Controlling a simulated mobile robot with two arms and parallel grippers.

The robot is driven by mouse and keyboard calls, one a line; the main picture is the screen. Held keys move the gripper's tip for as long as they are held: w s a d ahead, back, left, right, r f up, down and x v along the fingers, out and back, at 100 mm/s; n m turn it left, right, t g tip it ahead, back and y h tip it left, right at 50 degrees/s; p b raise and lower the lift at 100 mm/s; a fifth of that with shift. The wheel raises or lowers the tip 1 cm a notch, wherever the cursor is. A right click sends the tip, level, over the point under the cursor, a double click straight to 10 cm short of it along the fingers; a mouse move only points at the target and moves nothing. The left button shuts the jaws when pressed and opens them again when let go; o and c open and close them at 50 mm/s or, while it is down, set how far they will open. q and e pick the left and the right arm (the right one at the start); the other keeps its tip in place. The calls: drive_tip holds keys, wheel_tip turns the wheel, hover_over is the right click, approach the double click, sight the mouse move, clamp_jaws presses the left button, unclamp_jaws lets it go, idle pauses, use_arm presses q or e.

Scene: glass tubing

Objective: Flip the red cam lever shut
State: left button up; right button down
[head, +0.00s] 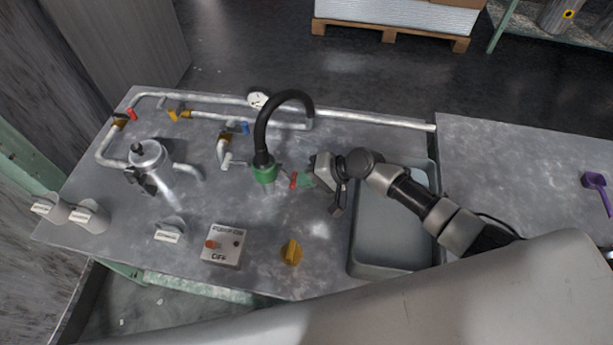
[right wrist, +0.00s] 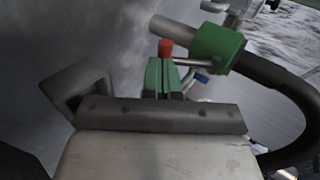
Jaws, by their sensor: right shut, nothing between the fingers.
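The red cam lever (head: 293,180) sticks out to the right of the green coupling (head: 264,173) at the lower end of the black curved hose (head: 262,135). In the right wrist view the lever's red tip (right wrist: 166,48) sits on a thin metal rod that runs to the green coupling (right wrist: 218,48). My right gripper (head: 306,180) is just right of the red tip, with its green fingers shut and empty. In the right wrist view the fingers (right wrist: 165,78) point at the red tip; I cannot tell whether they touch it. My left gripper is not in view.
A grey sink basin (head: 362,262) lies under my right arm. A yellow knob (head: 291,252) and a switch box (head: 222,245) are at the bench front. Metal pipes (head: 200,99) with coloured valve handles and a metal canister (head: 150,160) stand at left and back.

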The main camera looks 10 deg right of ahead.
drive_tip(key=shift+d, duration=0.1)
drive_tip(key=v, duration=1)
drive_tip(key=shift+d+r, duration=0.2)
drive_tip(key=shift+r, duration=0.05)
drive_tip(key=shift+s, duration=0.15)
